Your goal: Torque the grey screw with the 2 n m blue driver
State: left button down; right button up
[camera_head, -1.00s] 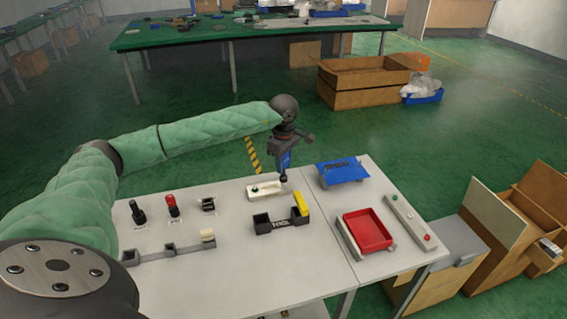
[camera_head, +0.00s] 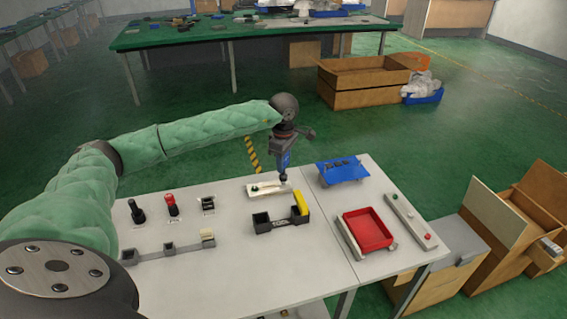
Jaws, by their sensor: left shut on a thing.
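My left gripper (camera_head: 283,148) points down over the back of the white table and is shut on the blue driver (camera_head: 285,161). The driver is upright with its dark tip low, at the right end of a small pale fixture block (camera_head: 265,190). Whether the tip touches the block or the screw, I cannot tell. The grey screw is too small to make out, and the tip may hide it. A small dark green knob shows at the block's left end. My right gripper is not in view.
A black holder (camera_head: 264,226) with a yellow driver (camera_head: 300,204) stands just in front. A blue rack (camera_head: 341,171) and red tray (camera_head: 367,231) are to the right. Black and red levers (camera_head: 171,205) stand to the left. The table's front middle is clear.

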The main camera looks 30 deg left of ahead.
pick_arm(q)
jog(key=shift+b, duration=0.3)
dwell(0.6)
jog(key=shift+f+b, duration=0.6)
jog(key=shift+f, duration=0.25)
jog(key=shift+r, duration=0.1)
jog(key=m, duration=1.5)
jog(key=shift+s, duration=0.1)
jog(key=m, duration=0.5)
jog(key=shift+r, duration=0.2)
dwell(0.4)
jog(key=shift+r, duration=0.6)
